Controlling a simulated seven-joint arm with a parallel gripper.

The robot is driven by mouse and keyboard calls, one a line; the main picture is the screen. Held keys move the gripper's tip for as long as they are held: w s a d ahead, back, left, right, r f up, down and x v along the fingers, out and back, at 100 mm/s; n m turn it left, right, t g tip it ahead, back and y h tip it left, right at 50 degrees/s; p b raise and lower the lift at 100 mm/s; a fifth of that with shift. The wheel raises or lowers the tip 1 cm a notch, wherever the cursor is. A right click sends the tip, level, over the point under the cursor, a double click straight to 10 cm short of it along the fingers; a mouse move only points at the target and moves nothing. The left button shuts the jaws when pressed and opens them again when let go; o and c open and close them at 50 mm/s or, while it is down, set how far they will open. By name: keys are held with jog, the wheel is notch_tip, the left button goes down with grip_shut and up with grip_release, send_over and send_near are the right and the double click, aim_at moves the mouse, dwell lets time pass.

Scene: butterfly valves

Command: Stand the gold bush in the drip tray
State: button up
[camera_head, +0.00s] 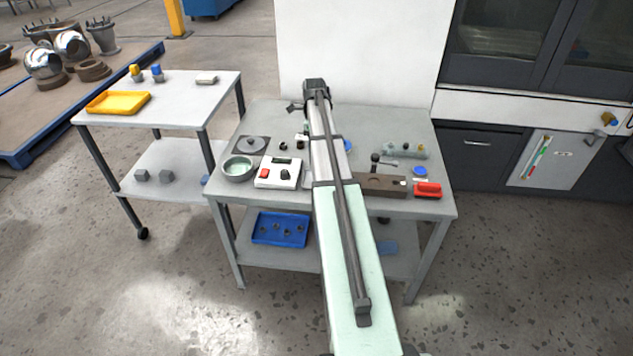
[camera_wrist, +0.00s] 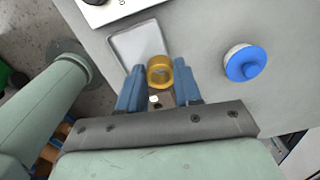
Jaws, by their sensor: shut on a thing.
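The gold bush (camera_wrist: 160,70), a short ring with an open bore, is between the blue fingers of my gripper (camera_wrist: 159,76) in the wrist view. The gripper is shut on it, and the bore faces the camera. The drip tray (camera_wrist: 136,42), a shallow pale grey tray with a raised rim, lies just beyond the bush. The bush overlaps the tray's near corner in the picture; its height above the table cannot be told. In the head view a small part of the tray (camera_head: 307,180) shows beside my arm, which hides the gripper and bush.
A blue round knob piece (camera_wrist: 245,63) stands right of the gripper. A white control box (camera_head: 278,173) sits left of the tray. A dark brown block (camera_head: 379,185) and a red item (camera_head: 427,189) lie right of my arm. A grey bowl (camera_head: 238,168) stands at the table's left.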

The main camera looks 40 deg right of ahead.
jog(key=shift+s+a+f+m, duration=0.35)
jog(key=shift+s+f+m, duration=0.35)
jog(key=shift+f, duration=1)
jog(key=shift+s+a+f+m, duration=0.45)
jog(key=shift+f+m, duration=0.3)
jog(key=shift+f, duration=0.95)
jog(key=shift+s+a+f+m, duration=0.25)
jog(key=shift+s+f+m, duration=0.45)
jog(key=shift+f, duration=1)
jog(key=shift+f, duration=0.1)
jog(key=o, duration=1.1)
notch_tip(320, 180, up, 12)
jog(key=shift+r, duration=0.15)
